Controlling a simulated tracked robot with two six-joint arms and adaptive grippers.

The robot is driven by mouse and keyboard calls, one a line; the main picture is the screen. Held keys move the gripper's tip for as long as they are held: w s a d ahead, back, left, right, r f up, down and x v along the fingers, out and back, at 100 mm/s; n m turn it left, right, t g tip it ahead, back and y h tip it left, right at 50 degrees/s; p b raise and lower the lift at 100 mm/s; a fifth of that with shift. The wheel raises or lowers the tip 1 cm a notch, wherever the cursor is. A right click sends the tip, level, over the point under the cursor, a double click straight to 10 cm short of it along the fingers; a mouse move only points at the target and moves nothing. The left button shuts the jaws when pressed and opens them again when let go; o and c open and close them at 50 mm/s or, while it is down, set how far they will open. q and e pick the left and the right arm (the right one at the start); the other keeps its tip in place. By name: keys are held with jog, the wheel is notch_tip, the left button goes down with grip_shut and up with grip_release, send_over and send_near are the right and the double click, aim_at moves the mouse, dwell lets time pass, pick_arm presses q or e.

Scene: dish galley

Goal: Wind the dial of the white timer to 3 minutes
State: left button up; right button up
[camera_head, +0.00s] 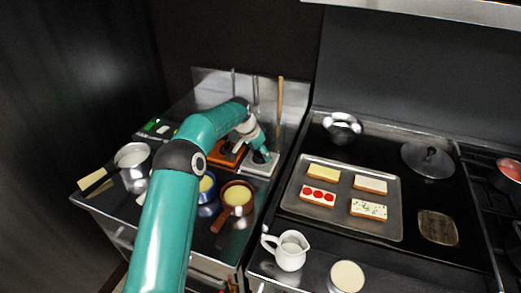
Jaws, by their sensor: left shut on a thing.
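The white timer (257,169) sits at the right end of the left steel counter, near the back. My left arm reaches in from the bottom left, and my left gripper (262,157) points down onto the top of the timer. The gripper is shut on the timer's dial, which its fingers mostly hide. The dial's setting cannot be read from here. My right gripper is not in view.
An orange unit (226,157) stands just left of the white timer, partly behind my arm. Pots (132,156) and a copper pan (237,195) stand on the same counter. A baking tray (390,228) with several topped bread slices, a white jug (290,252) and a lid (428,160) lie to the right.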

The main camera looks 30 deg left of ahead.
pick_arm(q)
jog(key=m+h+p, duration=0.1)
jog(key=m+p, duration=0.1)
jog(key=m, duration=0.1)
jog(key=shift+m, duration=0.3)
jog(key=shift+m+g+h+p, duration=0.4)
jog(key=shift+m+h, duration=0.1)
jog(key=shift+m, duration=0.6)
jog(key=shift+d, duration=0.1)
jog(key=o, duration=1.2)
jog(key=v, duration=1.1)
jog(key=shift+r, duration=0.4)
